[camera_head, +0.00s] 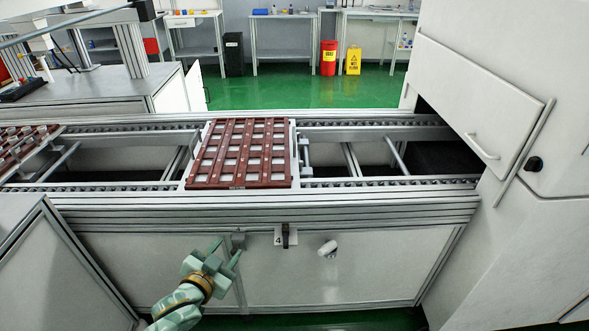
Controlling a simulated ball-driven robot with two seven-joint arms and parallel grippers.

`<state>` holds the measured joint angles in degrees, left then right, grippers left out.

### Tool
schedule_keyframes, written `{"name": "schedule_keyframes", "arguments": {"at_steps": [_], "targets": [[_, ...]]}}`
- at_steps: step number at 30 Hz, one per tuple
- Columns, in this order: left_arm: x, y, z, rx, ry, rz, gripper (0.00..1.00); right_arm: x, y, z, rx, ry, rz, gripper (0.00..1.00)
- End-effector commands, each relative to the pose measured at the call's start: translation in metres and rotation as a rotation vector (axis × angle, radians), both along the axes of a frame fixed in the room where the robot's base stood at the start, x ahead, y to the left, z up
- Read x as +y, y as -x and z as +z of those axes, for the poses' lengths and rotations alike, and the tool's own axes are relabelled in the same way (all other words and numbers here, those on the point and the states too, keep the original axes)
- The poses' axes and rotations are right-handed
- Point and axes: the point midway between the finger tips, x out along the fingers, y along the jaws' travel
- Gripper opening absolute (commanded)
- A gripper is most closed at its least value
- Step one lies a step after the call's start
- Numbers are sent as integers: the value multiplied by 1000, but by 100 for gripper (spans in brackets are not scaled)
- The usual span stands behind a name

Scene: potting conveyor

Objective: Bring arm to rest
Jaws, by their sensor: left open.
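My left gripper (226,250) is in the lower part of the head view, in front of the conveyor's white front panel. Its two green fingers are apart with nothing between them. It is below the conveyor's top edge, clear of the tray above. A red-brown gridded tray (190,178) with pale square cells sits on the conveyor (370,183), about in the middle. My right gripper does not show.
A second gridded tray (12,158) is at the far left of the conveyor. A white machine housing (480,100) with a handled door stands at the right. A black switch (286,236) and a white fitting (327,249) stick out of the front panel. Green floor (290,90) is open behind.

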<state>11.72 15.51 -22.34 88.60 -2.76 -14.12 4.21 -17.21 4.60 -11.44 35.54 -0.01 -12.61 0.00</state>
Motion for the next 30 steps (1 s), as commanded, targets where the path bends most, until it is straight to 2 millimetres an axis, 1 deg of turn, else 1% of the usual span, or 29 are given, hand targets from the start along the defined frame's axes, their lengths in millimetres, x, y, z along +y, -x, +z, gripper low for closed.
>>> {"name": "schedule_keyframes", "arguments": {"at_steps": [1, 2, 3, 5, 6, 8, 9, 11, 12, 13, 14, 15, 17, 18, 20, 21, 23, 24, 26, 27, 29, 30], "targets": [[29, -27, 29, -46, -18, 49, 41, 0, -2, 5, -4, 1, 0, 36], [46, -41, 42, -68, -27, 79, 41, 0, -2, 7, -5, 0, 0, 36], [67, -57, 60, -95, -35, 116, 41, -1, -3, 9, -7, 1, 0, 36], [96, -77, 87, -134, -43, 169, 41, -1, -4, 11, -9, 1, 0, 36], [115, -88, 104, -158, -47, 202, 41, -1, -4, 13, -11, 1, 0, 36], [141, -103, 129, -191, -48, 248, 41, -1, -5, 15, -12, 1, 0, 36], [157, -111, 145, -212, -48, 277, 41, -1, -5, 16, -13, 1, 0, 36], [180, -121, 170, -243, -45, 320, 41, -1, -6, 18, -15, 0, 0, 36], [196, -127, 186, -262, -42, 349, 41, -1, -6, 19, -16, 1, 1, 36], [208, -130, 199, -278, -39, 370, 41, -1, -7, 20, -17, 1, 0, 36], [198, -129, 193, -288, -47, 336, 41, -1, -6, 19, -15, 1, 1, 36], [195, -121, 157, -223, -51, 337, 41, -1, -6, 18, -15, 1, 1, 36], [193, -111, 119, -157, -53, 339, 41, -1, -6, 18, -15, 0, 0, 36], [191, -104, 96, -115, -53, 340, 41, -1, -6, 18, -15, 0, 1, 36], [188, -90, 58, -47, -56, 341, 41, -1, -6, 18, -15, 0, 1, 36], [186, -79, 32, 1, -57, 341, 41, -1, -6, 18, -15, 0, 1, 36], [182, -57, -10, 81, -60, 342, 41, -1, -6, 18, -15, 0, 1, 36], [179, -41, -38, 135, -63, 342, 41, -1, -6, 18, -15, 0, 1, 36], [173, -11, -83, 225, -66, 342, 41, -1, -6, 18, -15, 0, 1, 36], [170, 12, -112, 286, -69, 342, 41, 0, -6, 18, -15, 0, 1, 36], [163, 49, -153, 378, -74, 340, 41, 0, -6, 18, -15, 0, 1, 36], [159, 76, -179, 438, -78, 340, 41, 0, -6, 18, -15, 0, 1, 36]]}}
